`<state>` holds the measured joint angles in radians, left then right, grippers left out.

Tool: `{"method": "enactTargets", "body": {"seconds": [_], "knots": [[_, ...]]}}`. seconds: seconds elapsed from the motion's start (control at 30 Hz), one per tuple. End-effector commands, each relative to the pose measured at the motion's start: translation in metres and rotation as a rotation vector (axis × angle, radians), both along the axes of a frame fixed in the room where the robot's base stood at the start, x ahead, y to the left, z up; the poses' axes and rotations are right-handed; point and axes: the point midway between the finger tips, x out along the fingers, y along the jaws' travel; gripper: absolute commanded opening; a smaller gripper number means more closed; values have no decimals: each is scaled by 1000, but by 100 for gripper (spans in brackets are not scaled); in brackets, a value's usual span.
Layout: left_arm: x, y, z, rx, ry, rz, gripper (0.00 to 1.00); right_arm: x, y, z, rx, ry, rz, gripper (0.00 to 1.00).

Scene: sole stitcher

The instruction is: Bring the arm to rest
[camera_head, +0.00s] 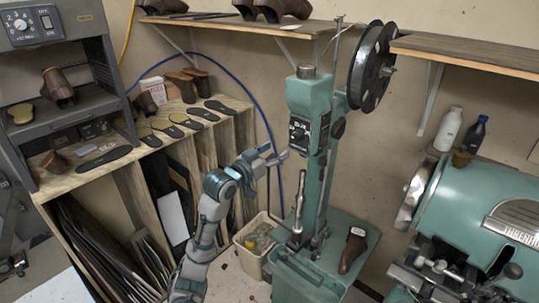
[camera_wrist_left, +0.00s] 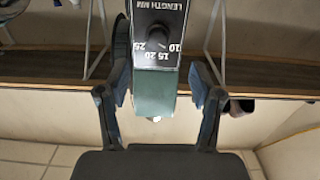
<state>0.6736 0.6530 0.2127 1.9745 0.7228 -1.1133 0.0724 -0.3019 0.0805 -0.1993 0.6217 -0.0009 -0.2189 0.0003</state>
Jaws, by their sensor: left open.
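My left arm reaches up from the bottom of the head view, and its left gripper (camera_head: 279,157) is at the front of the green sole stitcher (camera_head: 308,97), just below its dial panel (camera_head: 299,134). In the left wrist view the left gripper (camera_wrist_left: 160,85) is open, with one finger on each side of the stitcher's green head (camera_wrist_left: 154,92). The black dial panel (camera_wrist_left: 157,32) appears upside down there, with a knob and length numbers. I cannot tell whether the fingers touch the head. The right gripper is not in view.
A brown shoe (camera_head: 352,250) sits on the stitcher's base. A bin (camera_head: 257,243) stands beside it. A shelf unit (camera_head: 134,155) with soles and shoes is at the left, a large green machine (camera_head: 467,211) at the right. Wall shelves (camera_head: 480,54) run above.

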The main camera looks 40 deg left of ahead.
Motion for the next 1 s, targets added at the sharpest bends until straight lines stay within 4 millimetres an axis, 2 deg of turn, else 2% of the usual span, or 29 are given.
{"method": "enactTargets", "body": {"seconds": [0.1,0.2,0.8,0.87,0.9,0.97,1.0], "knots": [[-16,2,-1,0,1,1,65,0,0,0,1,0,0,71],[-23,2,-1,0,2,0,65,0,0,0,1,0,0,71],[-24,3,-2,-3,3,1,65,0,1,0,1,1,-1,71],[-20,4,-11,-10,16,4,65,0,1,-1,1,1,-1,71],[-14,6,-21,-18,32,7,65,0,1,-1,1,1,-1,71],[-1,11,-46,-35,66,21,65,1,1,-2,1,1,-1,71],[9,14,-69,-50,97,30,65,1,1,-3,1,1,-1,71]]}}
